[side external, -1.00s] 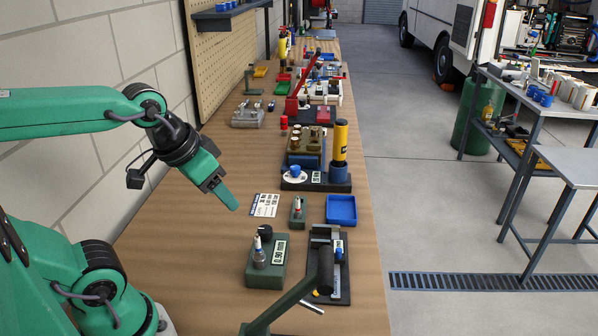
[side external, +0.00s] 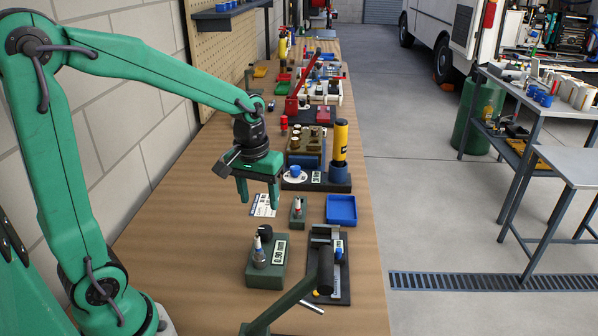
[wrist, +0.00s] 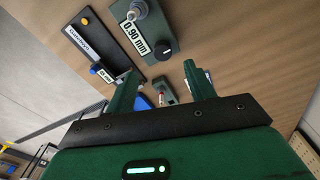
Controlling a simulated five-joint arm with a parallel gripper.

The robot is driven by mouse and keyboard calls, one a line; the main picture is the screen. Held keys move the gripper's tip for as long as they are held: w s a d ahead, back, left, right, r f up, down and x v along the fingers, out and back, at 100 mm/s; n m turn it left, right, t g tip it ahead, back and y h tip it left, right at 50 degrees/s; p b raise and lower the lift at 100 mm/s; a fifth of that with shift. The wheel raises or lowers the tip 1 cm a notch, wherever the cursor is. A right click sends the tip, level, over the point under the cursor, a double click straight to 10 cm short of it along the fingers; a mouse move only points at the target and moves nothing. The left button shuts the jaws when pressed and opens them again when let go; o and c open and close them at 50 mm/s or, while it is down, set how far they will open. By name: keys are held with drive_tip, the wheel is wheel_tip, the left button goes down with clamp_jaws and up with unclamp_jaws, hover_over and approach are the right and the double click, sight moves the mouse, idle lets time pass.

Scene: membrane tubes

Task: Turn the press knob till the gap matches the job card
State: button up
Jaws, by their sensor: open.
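A green press block (side external: 265,268) labelled 0.90 mm stands near the front of the bench. My gripper (side external: 257,192) is open and empty, pointing down above the bench by the card, apart from the knob. Its two fingers (wrist: 162,85) are spread in the wrist view.
A small green block (side external: 298,214) with a red and white piece and a blue tray (side external: 341,210) stand right of the card. A black plate (side external: 342,290) with a lever tool is right of the press block. Crowded fixtures stand farther back; the bench's left side is clear.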

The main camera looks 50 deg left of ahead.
sight(265, 229)
drive_tip(key=shift+w+a+f+n+g, duration=0.25)
drive_tip(key=shift+w+f, duration=0.1)
drive_tip(key=shift+f, duration=0.3)
drive_tip(key=shift+w+a+f+n+g, duration=0.15)
drive_tip(key=shift+w+f+n, duration=0.15)
drive_tip(key=shift+f, duration=0.3)
drive_tip(key=shift+f, duration=3.9)
drive_tip(key=shift+c, duration=0.2)
drive_tip(key=c, duration=0.9)
